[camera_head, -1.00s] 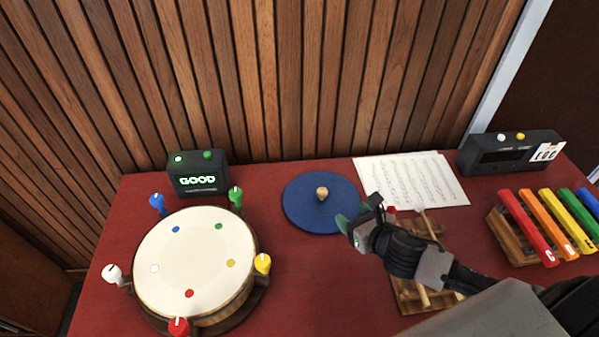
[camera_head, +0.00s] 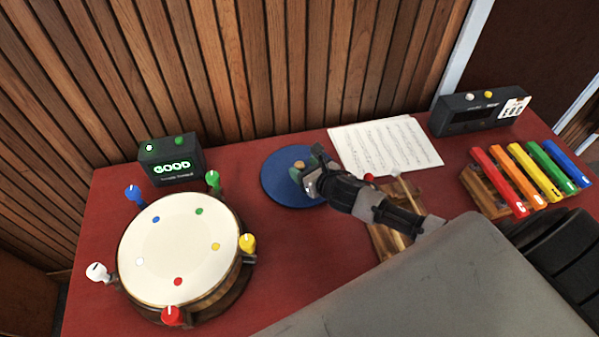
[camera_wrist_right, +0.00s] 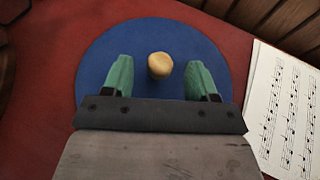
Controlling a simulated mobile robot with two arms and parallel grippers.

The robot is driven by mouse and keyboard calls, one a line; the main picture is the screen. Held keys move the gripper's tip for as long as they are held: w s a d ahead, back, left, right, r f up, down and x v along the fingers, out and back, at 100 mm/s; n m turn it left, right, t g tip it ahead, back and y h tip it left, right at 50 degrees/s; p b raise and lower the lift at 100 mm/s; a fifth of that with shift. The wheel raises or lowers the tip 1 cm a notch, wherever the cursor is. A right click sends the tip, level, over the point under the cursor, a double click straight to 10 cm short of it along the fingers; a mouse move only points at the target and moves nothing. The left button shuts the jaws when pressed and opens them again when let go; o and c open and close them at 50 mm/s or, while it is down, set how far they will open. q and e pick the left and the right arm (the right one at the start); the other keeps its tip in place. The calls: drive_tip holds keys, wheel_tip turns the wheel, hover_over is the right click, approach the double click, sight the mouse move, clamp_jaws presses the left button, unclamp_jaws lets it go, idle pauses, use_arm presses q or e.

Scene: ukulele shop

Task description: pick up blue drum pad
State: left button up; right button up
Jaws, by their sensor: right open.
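The blue drum pad (camera_head: 283,192) is a flat round disc with a small wooden knob, lying on the red tabletop near the back. My right gripper (camera_head: 307,170) is over the pad and hides part of it and most of the knob in the head view. In the right wrist view the pad (camera_wrist_right: 110,60) fills the middle. There the knob (camera_wrist_right: 160,66) stands between the two green fingertips of my right gripper (camera_wrist_right: 158,78), a little ahead of them. The fingers are open, with a gap on each side of the knob. My left gripper is not in view.
A cream drum (camera_head: 180,250) with coloured pegs stands at left. Behind it is a black box (camera_head: 172,160) reading GOOD. Sheet music (camera_head: 385,147) lies right of the pad. A wooden stand (camera_head: 385,240), a coloured xylophone (camera_head: 520,180) and a black device (camera_head: 480,112) are further right.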

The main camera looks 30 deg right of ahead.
drive_tip(key=shift+w+a+f, duration=0.15)
drive_tip(key=shift+w+f, duration=0.1)
drive_tip(key=shift+w, duration=0.4)
clamp_jaws()
